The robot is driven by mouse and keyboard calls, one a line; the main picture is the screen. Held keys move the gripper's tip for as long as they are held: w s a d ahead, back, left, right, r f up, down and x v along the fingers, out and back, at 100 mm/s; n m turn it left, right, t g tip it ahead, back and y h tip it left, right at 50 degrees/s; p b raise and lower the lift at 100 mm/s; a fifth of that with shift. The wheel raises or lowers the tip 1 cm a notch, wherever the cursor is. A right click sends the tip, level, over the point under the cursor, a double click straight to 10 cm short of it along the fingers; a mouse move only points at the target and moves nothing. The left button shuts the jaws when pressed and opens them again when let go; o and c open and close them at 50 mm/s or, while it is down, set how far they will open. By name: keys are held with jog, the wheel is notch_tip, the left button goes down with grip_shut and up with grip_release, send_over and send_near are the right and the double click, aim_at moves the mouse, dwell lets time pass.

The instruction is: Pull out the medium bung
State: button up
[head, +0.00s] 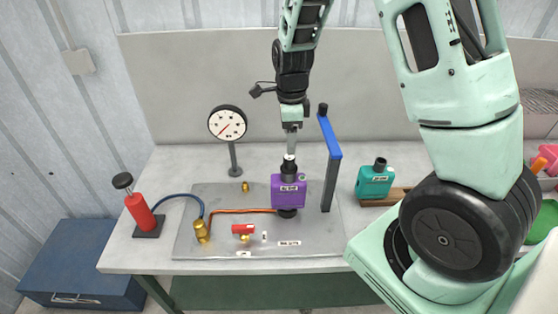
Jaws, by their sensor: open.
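A purple muffler (288,192) stands upright on the grey metal plate (190,240) at the middle of the bench. A black bung-like piece (289,169) sits at its top, and a dark round piece (287,213) shows under it. I cannot tell from this view which size either piece is. My gripper (290,153) points straight down, right above the top black piece. Its jaws are open but look narrow here, and I cannot tell whether the tips touch the piece or lie around it. The labels are too small to read.
A blue-topped clamp arm on a dark post (329,180) stands close on the right. A gauge (227,123), a red pump (140,210), brass fittings (201,231) and a red-handled valve (243,229) are to the left. A teal muffler (375,182) sits on a wooden rest to the right.

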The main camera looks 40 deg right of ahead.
aim_at(289, 157)
jog(key=shift+w+d, duration=0.1)
jog(key=shift+d, duration=0.05)
notch_tip(289, 157, down, 9)
jog(key=b, duration=0.7)
jog(key=shift+p, duration=0.45)
dwell(1.2)
jog(key=c, duration=1.3)
jog(key=shift+r, duration=0.2)
